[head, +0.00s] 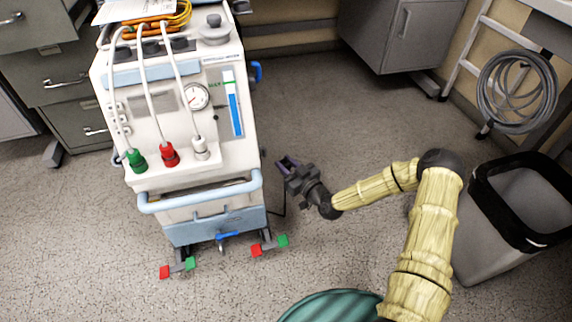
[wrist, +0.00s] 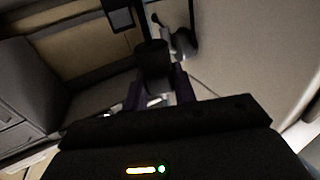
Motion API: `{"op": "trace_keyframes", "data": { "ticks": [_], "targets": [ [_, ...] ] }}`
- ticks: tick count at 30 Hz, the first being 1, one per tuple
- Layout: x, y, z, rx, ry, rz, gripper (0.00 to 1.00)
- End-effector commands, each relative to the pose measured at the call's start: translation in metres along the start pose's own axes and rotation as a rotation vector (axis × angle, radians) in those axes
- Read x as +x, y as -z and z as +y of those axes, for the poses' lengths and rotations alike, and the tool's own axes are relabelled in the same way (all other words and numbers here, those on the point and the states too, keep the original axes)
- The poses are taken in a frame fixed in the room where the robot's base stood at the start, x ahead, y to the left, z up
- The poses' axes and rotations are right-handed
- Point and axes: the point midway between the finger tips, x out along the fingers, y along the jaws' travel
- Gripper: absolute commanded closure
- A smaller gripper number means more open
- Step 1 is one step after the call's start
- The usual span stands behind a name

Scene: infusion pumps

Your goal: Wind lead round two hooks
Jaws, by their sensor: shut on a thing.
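The white pump cart (head: 180,110) stands left of centre in the head view. A blue hook (head: 256,72) sticks out from its upper right side; I cannot make out a second hook. My gripper (head: 287,164) is beside the cart's right side, a little apart from it in the picture. In the wrist view, my gripper (wrist: 160,88) is shut around a dark, blunt piece (wrist: 153,58), which looks like the end of the lead. A thin dark lead (head: 284,203) shows below the gripper, running down beside the cart. Most of the lead is hidden.
Three white hoses end in green, red and white connectors on the cart's front. Grey drawers (head: 60,85) stand at left, a cabinet (head: 390,35) at the back. A grey bin (head: 510,210) and a coiled grey hose (head: 515,92) are at right. The floor behind the gripper is clear.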

Motion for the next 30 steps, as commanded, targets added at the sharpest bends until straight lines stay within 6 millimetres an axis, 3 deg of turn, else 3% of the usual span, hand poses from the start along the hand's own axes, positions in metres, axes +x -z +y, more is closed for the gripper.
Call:
{"op": "trace_keyframes", "data": {
  "ticks": [1,30],
  "targets": [
    [0.0,0.016,0.0,-0.001,0.001,0.001,1.0],
    [0.0,0.173,0.0,0.0,0.0,0.001,1.0]
  ]
}}
